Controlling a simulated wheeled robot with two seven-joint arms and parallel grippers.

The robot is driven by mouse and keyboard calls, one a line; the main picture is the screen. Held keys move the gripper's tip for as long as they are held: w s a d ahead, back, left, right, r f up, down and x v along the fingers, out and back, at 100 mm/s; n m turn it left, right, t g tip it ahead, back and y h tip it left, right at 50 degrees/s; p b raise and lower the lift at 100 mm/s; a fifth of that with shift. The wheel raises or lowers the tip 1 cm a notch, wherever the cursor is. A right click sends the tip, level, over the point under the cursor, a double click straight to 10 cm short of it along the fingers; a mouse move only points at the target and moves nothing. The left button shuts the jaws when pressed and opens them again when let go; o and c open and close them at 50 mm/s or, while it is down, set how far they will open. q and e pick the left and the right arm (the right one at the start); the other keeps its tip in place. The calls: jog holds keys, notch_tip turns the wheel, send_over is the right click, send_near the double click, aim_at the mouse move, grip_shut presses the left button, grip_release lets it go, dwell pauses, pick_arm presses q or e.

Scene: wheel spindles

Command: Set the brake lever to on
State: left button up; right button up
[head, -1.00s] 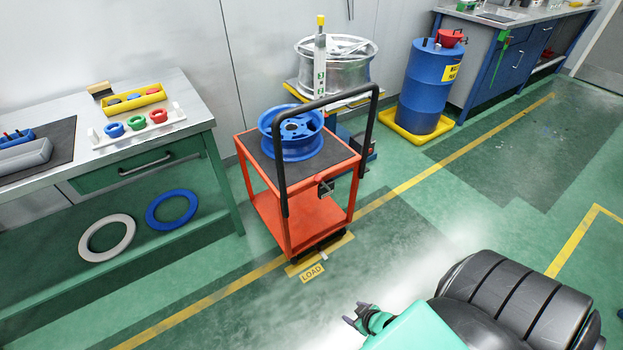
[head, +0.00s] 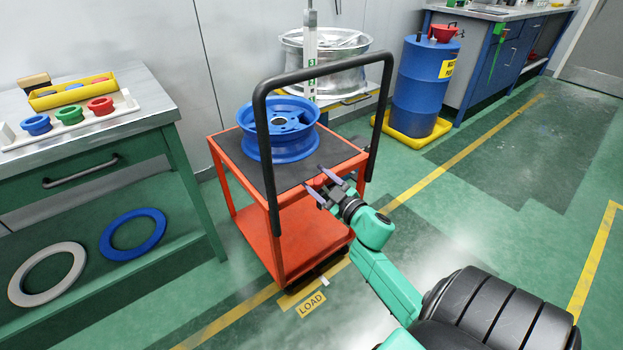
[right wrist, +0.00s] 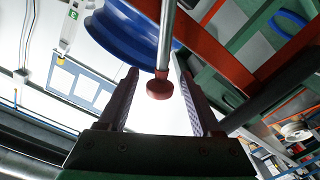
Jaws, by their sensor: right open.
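The orange cart (head: 228,162) has a dark top and a black push handle (head: 262,150). My right gripper (head: 317,180) is open at the cart's near right side, by the handle. In the right wrist view, a grey rod (right wrist: 166,40) with a dark red round knob (right wrist: 159,89) stands between the open fingers (right wrist: 158,100); it looks like the brake lever. The fingers are not closed on it. My left gripper is not in view.
A blue wheel rim (head: 278,128) sits on the cart top. A silver rim (head: 325,62) stands behind. A bench (head: 110,160) is at left, and a blue drum (head: 425,75) stands at back right. The floor right of the cart is clear.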

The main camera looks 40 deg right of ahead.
jog(key=shift+w, duration=1.25)
grip_shut()
jog(key=shift+f, duration=0.1)
dwell(0.3)
